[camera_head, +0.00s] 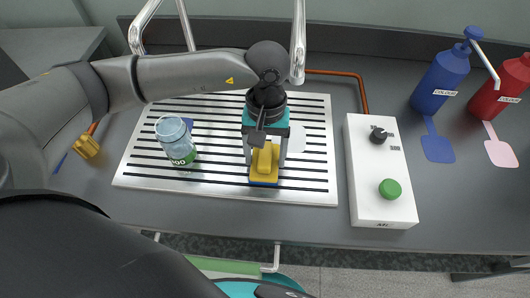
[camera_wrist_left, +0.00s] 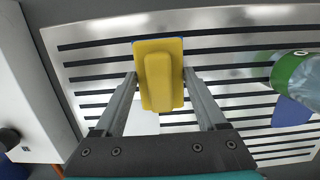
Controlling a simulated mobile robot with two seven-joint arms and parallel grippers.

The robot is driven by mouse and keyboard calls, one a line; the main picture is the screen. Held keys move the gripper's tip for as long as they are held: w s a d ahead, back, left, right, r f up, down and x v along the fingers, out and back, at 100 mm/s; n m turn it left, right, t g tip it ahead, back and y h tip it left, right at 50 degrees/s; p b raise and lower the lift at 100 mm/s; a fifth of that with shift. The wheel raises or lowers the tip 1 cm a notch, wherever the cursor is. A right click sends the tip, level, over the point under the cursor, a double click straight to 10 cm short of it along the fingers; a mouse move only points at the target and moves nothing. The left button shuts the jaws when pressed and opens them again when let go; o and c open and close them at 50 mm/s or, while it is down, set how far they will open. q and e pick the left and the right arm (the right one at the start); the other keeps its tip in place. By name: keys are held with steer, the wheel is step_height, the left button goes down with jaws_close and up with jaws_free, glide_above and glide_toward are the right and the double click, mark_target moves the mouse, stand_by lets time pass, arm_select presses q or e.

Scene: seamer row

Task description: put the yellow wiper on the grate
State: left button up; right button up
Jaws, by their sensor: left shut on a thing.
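The yellow wiper (camera_head: 264,169) has a yellow grip on a flat plate with a blue underside. My left gripper (camera_head: 266,158) points down over the front middle of the silver slotted grate (camera_head: 216,190) and is shut on the wiper. In the left wrist view the wiper (camera_wrist_left: 159,84) sits between the two fingers, with the grate (camera_wrist_left: 230,18) behind it. The wiper is over the grate slats; I cannot tell whether it touches them. My right gripper is not in view.
A clear jar with a green label (camera_head: 178,145) stands on the grate's left part, by a blue patch (camera_head: 187,122). A white control box (camera_head: 374,203) with a green button is close to the grate's right. Blue (camera_head: 439,83) and red (camera_head: 495,92) bottles stand far right. A yellow object (camera_head: 87,147) lies left.

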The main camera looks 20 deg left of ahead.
mark_target(266, 147)
arm_select(q)
steer(key=shift+f, duration=0.1)
steer(key=o, duration=1.4)
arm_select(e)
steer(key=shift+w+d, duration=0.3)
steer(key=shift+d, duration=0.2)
arm_select(q)
steer(key=shift+r, duration=0.2)
steer(key=r, duration=0.4)
steer(key=w+r+p, duration=0.1)
steer(key=r, duration=0.7)
steer(key=shift+w+a+p, duration=0.25)
steer(key=shift+w+p, duration=0.1)
steer(key=shift+w, duration=0.05)
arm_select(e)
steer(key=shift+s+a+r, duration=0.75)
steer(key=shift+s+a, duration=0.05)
